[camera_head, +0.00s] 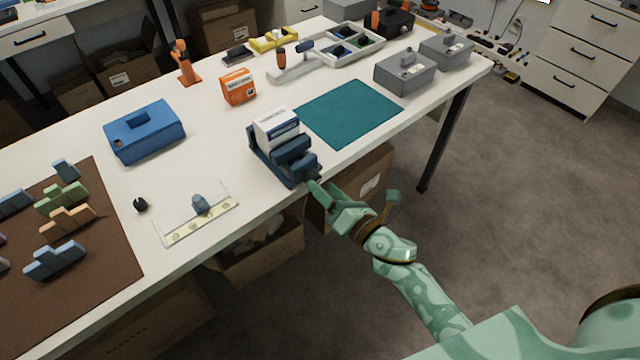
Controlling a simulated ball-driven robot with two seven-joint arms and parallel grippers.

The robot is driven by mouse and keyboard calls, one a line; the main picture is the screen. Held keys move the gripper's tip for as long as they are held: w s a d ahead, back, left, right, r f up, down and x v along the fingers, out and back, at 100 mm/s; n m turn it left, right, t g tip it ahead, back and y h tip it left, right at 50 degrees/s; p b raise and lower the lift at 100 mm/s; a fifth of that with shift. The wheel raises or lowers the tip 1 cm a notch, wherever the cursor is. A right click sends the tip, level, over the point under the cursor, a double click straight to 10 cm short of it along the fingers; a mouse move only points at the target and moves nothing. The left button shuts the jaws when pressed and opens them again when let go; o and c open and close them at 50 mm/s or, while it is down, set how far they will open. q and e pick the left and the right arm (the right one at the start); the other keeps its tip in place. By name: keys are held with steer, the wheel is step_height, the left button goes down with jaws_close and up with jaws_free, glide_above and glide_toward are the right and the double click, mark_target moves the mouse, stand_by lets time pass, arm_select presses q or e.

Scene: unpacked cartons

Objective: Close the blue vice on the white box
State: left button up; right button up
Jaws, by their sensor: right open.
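The blue vice (289,171) stands near the front edge of the white table. The white box (277,126) sits upright between its jaws; whether both jaws touch it is hard to tell. A dark handle end of the vice points toward the front edge. My right gripper (352,188) is open, just in front of the table edge. One finger reaches to the vice's handle end and appears at or very near it; contact cannot be made out. The other finger is apart, to the right. My left gripper is not in view.
A teal mat (349,112) lies right of the vice, with grey boxes (404,72) beyond. An orange box (238,86) and a blue case (145,131) stand behind and left. A pale fixture (198,220) lies at the front left. Open cartons sit below the table.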

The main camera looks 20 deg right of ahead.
mark_target(311, 177)
steer(key=shift+x, duration=1.15)
steer(key=c, duration=1)
steer(key=shift+o, duration=0.2)
steer(key=shift+m, duration=0.4)
